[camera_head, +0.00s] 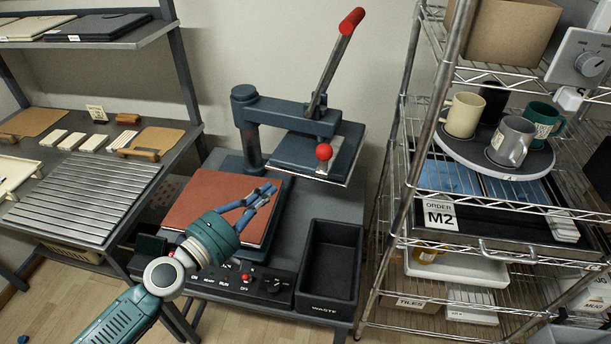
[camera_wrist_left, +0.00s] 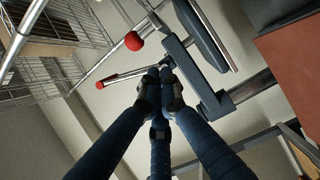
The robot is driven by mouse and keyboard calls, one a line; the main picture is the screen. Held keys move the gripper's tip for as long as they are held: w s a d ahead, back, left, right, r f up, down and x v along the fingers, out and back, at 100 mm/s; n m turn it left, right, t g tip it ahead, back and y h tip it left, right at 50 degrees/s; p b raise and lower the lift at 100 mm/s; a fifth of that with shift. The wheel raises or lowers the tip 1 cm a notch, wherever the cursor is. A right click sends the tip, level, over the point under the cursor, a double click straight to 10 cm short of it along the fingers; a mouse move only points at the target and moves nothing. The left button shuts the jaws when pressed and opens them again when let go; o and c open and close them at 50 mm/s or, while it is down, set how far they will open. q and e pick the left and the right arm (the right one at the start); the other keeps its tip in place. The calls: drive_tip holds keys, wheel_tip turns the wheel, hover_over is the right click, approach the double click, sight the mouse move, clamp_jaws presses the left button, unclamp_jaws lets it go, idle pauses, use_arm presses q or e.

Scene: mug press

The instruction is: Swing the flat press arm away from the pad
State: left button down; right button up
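The press stands at the middle back, with its dark flat press arm (camera_head: 285,110) reaching right from the post. Its flat plate (camera_head: 333,150) hangs to the right of and behind the pad, with a red knob (camera_head: 323,152) in front. The reddish-brown pad (camera_head: 205,200) lies uncovered at the left. My left gripper (camera_head: 268,190) is over the pad's right part, apart from the arm and knob; its fingers are together, with nothing seen between them. In the left wrist view the closed fingertips (camera_wrist_left: 162,75) overlap the lever's line of sight. My right gripper is not in view.
A raised lever with a red grip (camera_head: 351,20) rises from the press arm. A black waste bin (camera_head: 330,265) sits front right, beside the control panel (camera_head: 240,283). A wire rack (camera_head: 410,170) with mugs stands right; a shelf with a slatted tray (camera_head: 85,195) stands left.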

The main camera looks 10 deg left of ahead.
use_arm(q)
drive_tip(key=a+n, duration=0.1)
drive_tip(key=p, duration=0.5)
approach(335, 157)
drive_tip(key=shift+w+a+r, duration=0.6)
drive_tip(key=shift+a+r, duration=0.35)
drive_tip(key=shift+b, duration=0.3)
drive_tip(key=w+d+n+y+p, duration=0.1)
drive_tip(key=w, duration=0.1)
drive_tip(key=w+d+n+y, duration=0.1)
drive_tip(key=w+d, duration=0.1)
drive_tip(key=shift+d+r+t+p, duration=0.15)
drive_tip(key=shift+t+p, duration=0.2)
drive_tip(key=shift+t, duration=0.05)
drive_tip(key=w+d, duration=0.1)
drive_tip(key=w+d+y, duration=0.1)
drive_tip(key=w+n+y, duration=0.1)
drive_tip(key=shift+w+d+f, duration=0.25)
drive_tip(key=shift+w+d, duration=0.15)
drive_tip(key=shift+d+r, duration=0.1)
drive_tip(key=shift+r+t, duration=0.1)
drive_tip(key=shift+t, duration=0.2)
